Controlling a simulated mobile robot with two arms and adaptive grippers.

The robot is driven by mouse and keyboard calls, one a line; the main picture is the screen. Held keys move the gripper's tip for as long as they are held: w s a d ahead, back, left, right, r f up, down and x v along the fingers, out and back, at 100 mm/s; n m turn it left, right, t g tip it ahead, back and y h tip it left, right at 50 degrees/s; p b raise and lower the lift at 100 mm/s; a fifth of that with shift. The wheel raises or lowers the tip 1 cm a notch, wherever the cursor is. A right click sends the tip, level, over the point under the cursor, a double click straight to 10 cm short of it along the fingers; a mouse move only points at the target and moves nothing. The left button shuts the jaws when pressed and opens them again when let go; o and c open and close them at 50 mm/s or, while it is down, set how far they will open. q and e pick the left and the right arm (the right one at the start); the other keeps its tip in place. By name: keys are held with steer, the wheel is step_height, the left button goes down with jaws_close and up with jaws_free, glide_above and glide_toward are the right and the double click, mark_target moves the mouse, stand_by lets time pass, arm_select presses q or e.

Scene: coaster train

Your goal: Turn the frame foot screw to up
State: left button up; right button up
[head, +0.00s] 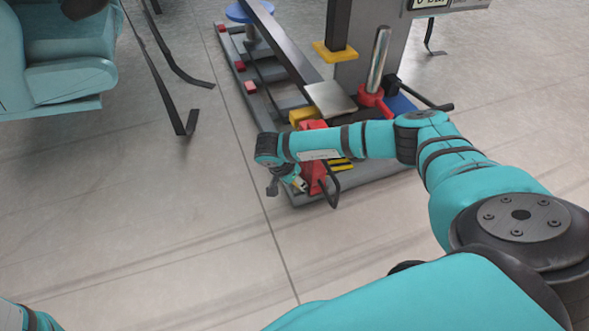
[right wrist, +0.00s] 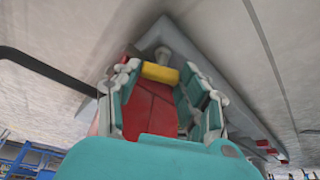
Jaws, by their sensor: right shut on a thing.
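The frame's low grey base (head: 385,180) stands on the floor, with a red block (head: 314,172) at its near end. My right gripper (head: 296,184) is low beside that block, partly hidden by its own wrist. In the right wrist view its two fingers (right wrist: 163,85) are closed around a short yellow bar (right wrist: 160,73), which looks to be the grip of the foot screw. The red block (right wrist: 150,108) shows between the fingers. Whether the screw is up or down cannot be told.
A bent black handle (head: 335,190) sticks out near the red block. A shiny upright cylinder (head: 378,60) stands further back on the frame. A teal seat (head: 70,75) with black legs is at upper left.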

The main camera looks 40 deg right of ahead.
steer(key=shift+n, duration=0.4)
steer(key=o, duration=1.2)
steer(key=shift+c, duration=0.2)
